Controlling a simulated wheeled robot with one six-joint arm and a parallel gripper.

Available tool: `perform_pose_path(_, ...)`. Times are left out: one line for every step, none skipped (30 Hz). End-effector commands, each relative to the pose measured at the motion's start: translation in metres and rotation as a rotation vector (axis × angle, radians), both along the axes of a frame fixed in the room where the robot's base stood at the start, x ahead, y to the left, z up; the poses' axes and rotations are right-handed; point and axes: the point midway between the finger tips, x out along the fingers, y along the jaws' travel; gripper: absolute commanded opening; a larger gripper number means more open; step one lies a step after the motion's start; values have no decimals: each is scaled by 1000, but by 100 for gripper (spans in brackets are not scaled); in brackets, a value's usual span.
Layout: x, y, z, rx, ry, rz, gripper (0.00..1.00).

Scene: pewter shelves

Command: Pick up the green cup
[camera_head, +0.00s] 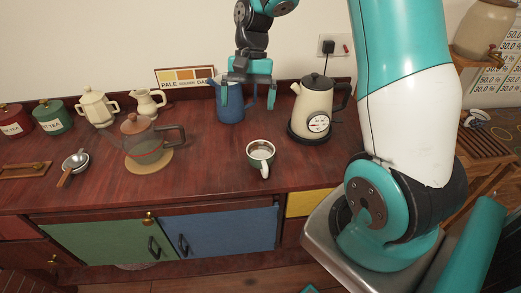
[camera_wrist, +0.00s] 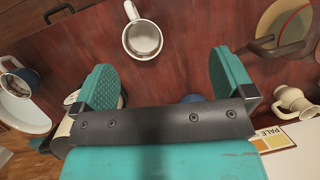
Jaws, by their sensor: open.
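My gripper (camera_head: 248,97) is open and empty, behind the cup and above the counter, close in front of the blue pitcher (camera_head: 232,106). Its two teal fingers also show spread apart in the wrist view (camera_wrist: 165,78).
A cream kettle (camera_head: 314,105) stands right of my gripper. A glass teapot (camera_head: 147,146) on a round mat is left of the cup. A creamer (camera_head: 147,101), canisters and a small strainer (camera_head: 76,160) stand farther left. The counter around the cup is clear.

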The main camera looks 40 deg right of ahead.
Motion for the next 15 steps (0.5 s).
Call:
perform_pose_path(4,-19,-3,-7,41,-77,100)
perform_pose_path(6,-27,-7,-11,59,-113,100)
perform_pose_path(8,-36,-11,-16,78,-151,100)
perform_pose_path(9,-40,-14,-17,90,-173,100)
perform_pose_path(9,-43,-16,-20,99,-188,100)
perform_pose_path(9,-45,-21,-21,107,-203,100)
perform_pose_path(8,-45,-25,-22,111,-209,100)
perform_pose_path(7,-44,-29,-22,114,-211,100)
perform_pose_path(6,-42,-35,-22,116,-212,100)
perform_pose_path(4,-40,-41,-22,117,-210,100)
perform_pose_path(2,-37,-47,-22,117,-207,100)
perform_pose_path(0,-34,-55,-21,116,-207,100)
perform_pose_path(-2,-32,-62,-22,117,-207,100)
perform_pose_path(-4,-29,-68,-23,117,-206,100)
perform_pose_path(-5,-26,-77,-21,117,-205,100)
